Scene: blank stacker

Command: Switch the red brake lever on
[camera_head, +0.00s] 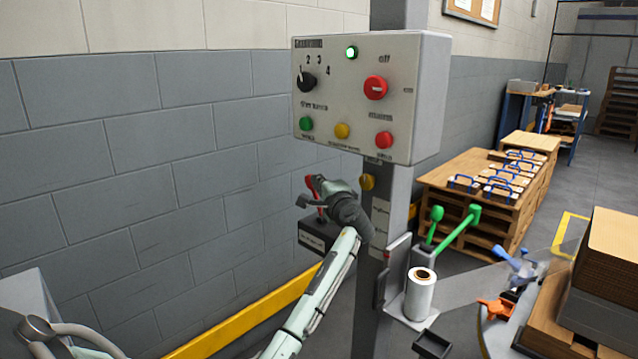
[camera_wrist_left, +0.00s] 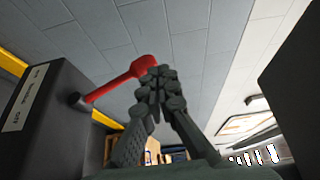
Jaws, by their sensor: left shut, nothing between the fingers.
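The red brake lever (camera_wrist_left: 118,80) sticks out of the side of a dark box (camera_wrist_left: 45,110) in the left wrist view, slanting up to a rounded knob. In the head view only bits of its red (camera_head: 309,182) show behind my left gripper (camera_head: 312,197), above the dark box (camera_head: 318,235). My left gripper is shut and empty. Its fingertips (camera_wrist_left: 158,84) overlap the lever's knob end in the left wrist view; I cannot tell whether they touch it. My right gripper is not in view.
A grey control panel (camera_head: 428,95) with a dial, coloured buttons and a lit green lamp (camera_head: 351,52) hangs on a post above my gripper. Green levers (camera_head: 462,232) and a white roll (camera_head: 420,295) stand to the right. A yellow rail (camera_head: 240,325) runs along the wall.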

